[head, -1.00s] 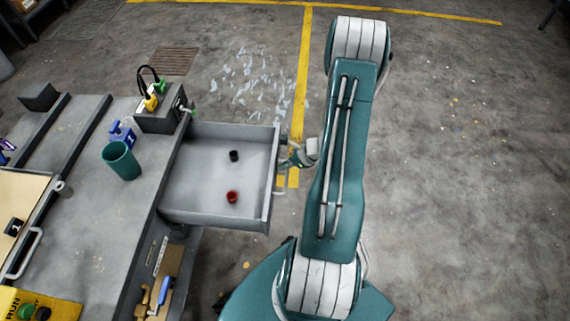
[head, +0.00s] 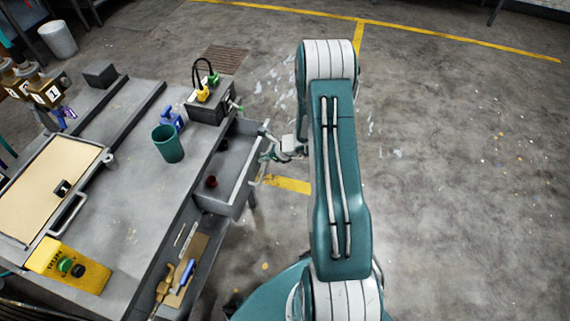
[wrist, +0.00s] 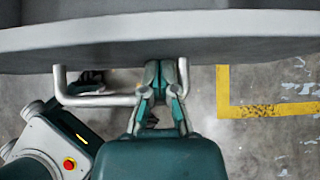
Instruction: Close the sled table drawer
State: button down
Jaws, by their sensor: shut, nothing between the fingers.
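The grey drawer (head: 236,165) sticks partly out of the right side of the sled table (head: 128,130). A dark red cap (head: 211,181) lies inside it. My gripper (head: 268,146) is at the drawer's outer front, mostly beside my arm in the head view. In the wrist view my gripper (wrist: 165,68) has its fingers together with nothing between them, against or very close to the drawer front (wrist: 215,38). The bar handle (wrist: 100,99) runs behind the fingers; whether they touch it, I cannot tell.
A green cup (head: 168,146), a grey box with cables (head: 208,106) and a yellow button panel (head: 68,268) stand on the table. A lower shelf (head: 188,270) holds tools. The floor to the right of my arm is clear.

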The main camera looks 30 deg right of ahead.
send_over(230, 160)
jog(key=s, duration=0.2)
jog(key=shift+w+d, duration=0.15)
jog(key=shift+d, duration=0.15)
jog(key=shift+w+a, duration=0.15)
jog(key=shift+w, duration=0.55)
jog(key=shift+a+r, duration=0.1)
jog(key=shift+a, duration=0.05)
